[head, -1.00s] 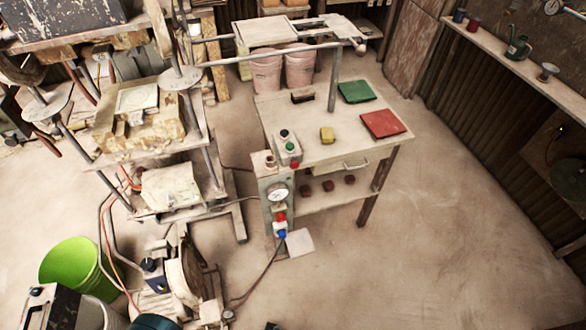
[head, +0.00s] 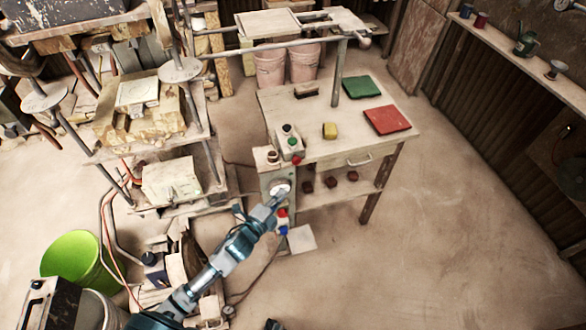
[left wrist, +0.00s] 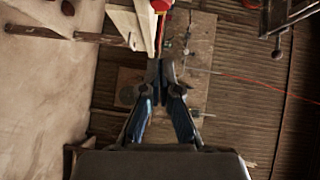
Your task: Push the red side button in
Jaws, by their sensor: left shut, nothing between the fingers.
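A red button (head: 297,160) sits on the side of the small control box (head: 289,141) at the table's front left corner. Another red button (head: 283,212) is lower, on the narrow grey panel, just above a blue knob (head: 283,230). My left gripper (head: 279,193) is shut and empty. In the head view it overlaps the panel's gauge, between the two red buttons; I cannot tell whether it touches anything. In the left wrist view the shut fingertips (left wrist: 160,66) point at the picture's top, with a red part (left wrist: 161,5) beyond them, apart from the fingers.
The wooden table (head: 345,146) holds a yellow block (head: 330,130), a green tile (head: 361,87) and a red tile (head: 387,120). Small dark red blocks lie on its lower shelf. A cluttered rack (head: 150,150) stands left. A green bucket (head: 75,255) stands lower left. Floor is clear at right.

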